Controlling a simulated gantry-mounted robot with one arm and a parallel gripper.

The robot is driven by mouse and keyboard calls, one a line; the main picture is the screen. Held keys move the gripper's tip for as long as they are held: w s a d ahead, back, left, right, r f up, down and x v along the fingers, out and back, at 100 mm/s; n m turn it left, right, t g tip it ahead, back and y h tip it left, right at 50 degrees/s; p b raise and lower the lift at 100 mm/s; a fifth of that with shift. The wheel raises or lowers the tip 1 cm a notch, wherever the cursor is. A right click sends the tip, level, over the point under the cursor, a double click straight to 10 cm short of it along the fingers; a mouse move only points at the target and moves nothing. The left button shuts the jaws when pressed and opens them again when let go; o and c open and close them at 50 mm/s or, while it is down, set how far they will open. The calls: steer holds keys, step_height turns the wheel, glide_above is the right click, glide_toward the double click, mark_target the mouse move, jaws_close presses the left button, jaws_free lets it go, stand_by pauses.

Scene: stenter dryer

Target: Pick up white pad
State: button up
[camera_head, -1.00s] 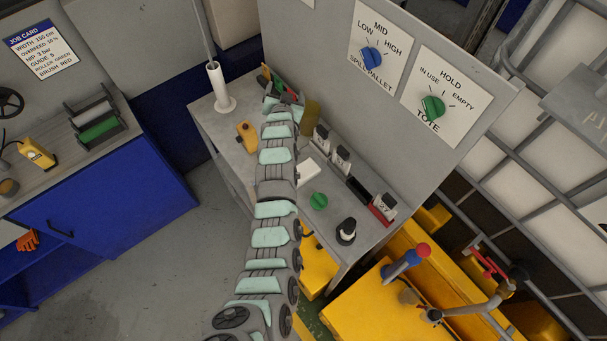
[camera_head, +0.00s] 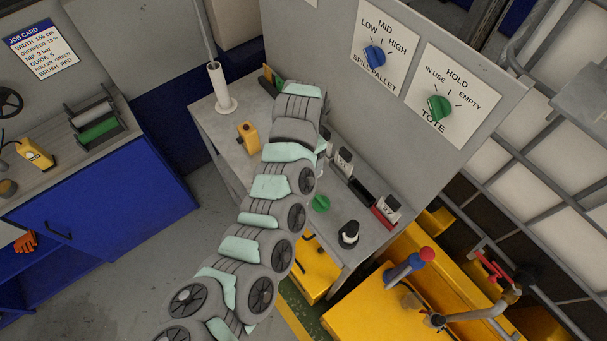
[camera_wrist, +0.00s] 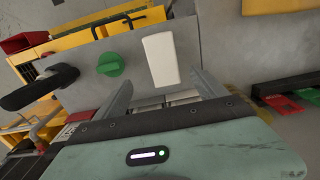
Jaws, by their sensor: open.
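The white pad (camera_wrist: 161,58) is a small pale block with rounded corners, lying on the grey worktop. In the wrist view it is just beyond and between the fingertips of my gripper (camera_wrist: 160,82). My gripper is open, with one finger to each side and clear space between the fingers and the pad. In the head view my arm covers the gripper and most or all of the pad.
A green knob (camera_wrist: 110,64) is left of the pad; it also shows in the head view (camera_head: 319,203). A black-topped knob (camera_head: 348,233) stands near the worktop's edge. A yellow device (camera_head: 248,138) and a white upright holder (camera_head: 221,92) are further left.

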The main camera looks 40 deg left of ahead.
step_height(320, 180, down, 4)
steer(key=shift+r, duration=0.15)
steer(key=shift+s+a+f+p, duration=0.1)
steer(key=shift+a+f+p, duration=0.1)
steer(key=shift+f, duration=1.15)
steer(key=shift+a+f+p, duration=0.15)
steer(key=shift+f+p, duration=0.05)
steer(key=shift+f, duration=1.1)
steer(key=shift+c, duration=0.5)
steer(key=c, duration=1.5)
steer(key=shift+r+b, duration=0.75)
steer(key=shift+r, duration=9.35)
